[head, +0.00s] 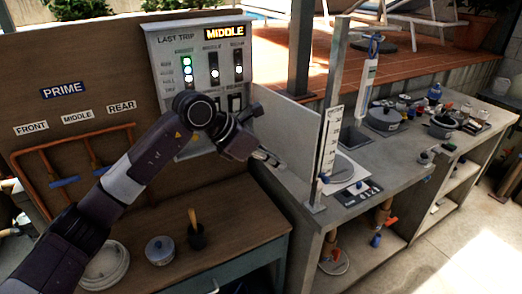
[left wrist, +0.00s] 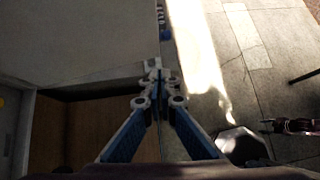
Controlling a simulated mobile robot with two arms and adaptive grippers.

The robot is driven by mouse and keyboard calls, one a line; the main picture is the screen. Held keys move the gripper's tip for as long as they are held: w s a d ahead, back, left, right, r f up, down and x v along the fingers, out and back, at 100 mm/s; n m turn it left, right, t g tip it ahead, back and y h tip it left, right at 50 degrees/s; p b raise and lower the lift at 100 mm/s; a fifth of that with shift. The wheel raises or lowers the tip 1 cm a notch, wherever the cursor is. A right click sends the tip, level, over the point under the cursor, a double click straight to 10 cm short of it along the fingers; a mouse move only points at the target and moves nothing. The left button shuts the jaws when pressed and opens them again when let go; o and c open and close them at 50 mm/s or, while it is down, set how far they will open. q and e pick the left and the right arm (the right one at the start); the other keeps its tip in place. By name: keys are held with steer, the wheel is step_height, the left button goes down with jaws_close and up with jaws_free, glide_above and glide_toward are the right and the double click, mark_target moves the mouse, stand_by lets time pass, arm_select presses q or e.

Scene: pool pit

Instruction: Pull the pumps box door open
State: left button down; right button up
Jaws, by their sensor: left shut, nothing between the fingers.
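The pumps box (head: 203,62) is a pale grey panel on the brown back board in the head view, with switches, lit lamps and a sign reading MIDDLE. My left arm crosses in front of its lower part and hides some of it. I cannot make out a separate door or handle. My left gripper (head: 268,158) is shut and empty, to the right of and below the box, apart from it. In the left wrist view its fingers (left wrist: 157,78) meet over the counter edge and floor. A dark jointed part (left wrist: 290,126) at the right edge there may be my right gripper; its jaws are unclear.
A grey worktop (head: 380,170) stands to the right, with an upright post (head: 333,115), a grill-like pot (head: 384,120) and several bottles. Paved floor (head: 455,240) is free at the lower right.

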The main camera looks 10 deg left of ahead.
mark_target(313, 158)
arm_select(q)
steer(key=shift+w+d+p, duration=0.35)
steer(key=shift+w+d, duration=0.3)
steer(key=shift+d, duration=0.3)
steer(key=shift+n+t+y, duration=0.3)
steer(key=shift+n+t, duration=0.1)
steer(key=shift+n, duration=0.1)
steer(key=w+d, duration=0.1)
steer(key=w+d+b, duration=0.1)
steer(key=d, duration=0.1)
steer(key=w+d+b, duration=0.1)
steer(key=d, duration=0.1)
steer(key=shift+w+d, duration=0.15)
steer(key=shift+w, duration=0.15)
steer(key=shift+r, duration=0.2)
